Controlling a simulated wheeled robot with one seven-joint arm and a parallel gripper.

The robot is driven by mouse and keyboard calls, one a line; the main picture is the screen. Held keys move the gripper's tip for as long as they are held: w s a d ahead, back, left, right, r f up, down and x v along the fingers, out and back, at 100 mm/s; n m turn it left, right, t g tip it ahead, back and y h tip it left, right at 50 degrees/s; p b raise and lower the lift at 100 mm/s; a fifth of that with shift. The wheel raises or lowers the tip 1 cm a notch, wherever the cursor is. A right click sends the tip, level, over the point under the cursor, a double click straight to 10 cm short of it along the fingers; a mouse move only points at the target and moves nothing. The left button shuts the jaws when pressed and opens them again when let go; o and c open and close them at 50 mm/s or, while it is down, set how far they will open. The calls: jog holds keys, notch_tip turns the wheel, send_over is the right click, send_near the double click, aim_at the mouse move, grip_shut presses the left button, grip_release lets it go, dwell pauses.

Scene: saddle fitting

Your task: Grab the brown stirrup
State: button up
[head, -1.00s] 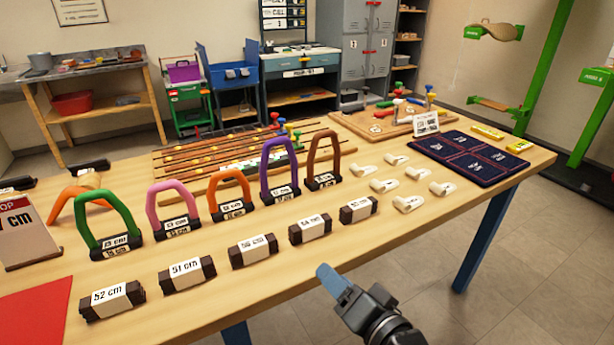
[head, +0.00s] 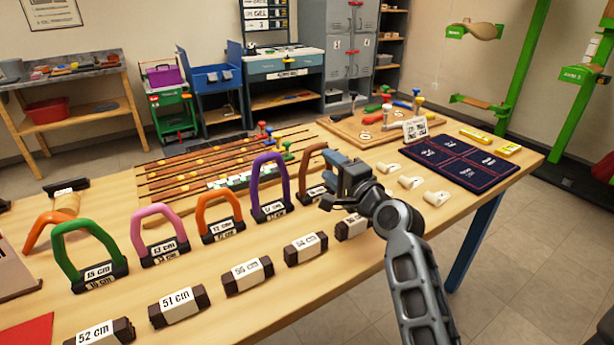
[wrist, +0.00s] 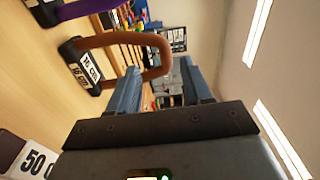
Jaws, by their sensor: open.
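The brown stirrup (head: 304,160) stands upright at the right end of the row of stirrups, on its dark labelled base. In the head view my gripper (head: 337,165) is right beside it and hides its right side. In the wrist view the brown stirrup (wrist: 110,41) lies sideways in the picture, its label reading 16 cm. The top of its arch shows between the two blue fingers of my gripper (wrist: 158,70), and the left finger covers part of one leg. The fingers are apart and hold nothing. Whether they touch the stirrup I cannot tell.
The purple stirrup (head: 256,181) stands close to the left of the brown one. Labelled dark blocks (head: 306,248) line the front, one partly behind my arm. Cream pieces (head: 411,182) and a dark blue mat (head: 460,162) lie to the right. A rack of rods (head: 180,179) lies behind.

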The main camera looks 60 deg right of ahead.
aim_at(319, 149)
jog(key=x, duration=0.3)
jog(key=p+x, duration=0.1)
jog(key=x, duration=0.2)
jog(key=d+p+x, duration=0.1)
jog(key=x, duration=0.2)
jog(key=shift+s+d+r, duration=0.1)
jog(key=shift+s+r, duration=0.2)
jog(key=shift+s, duration=0.05)
jog(key=shift+c, duration=0.3)
grip_shut()
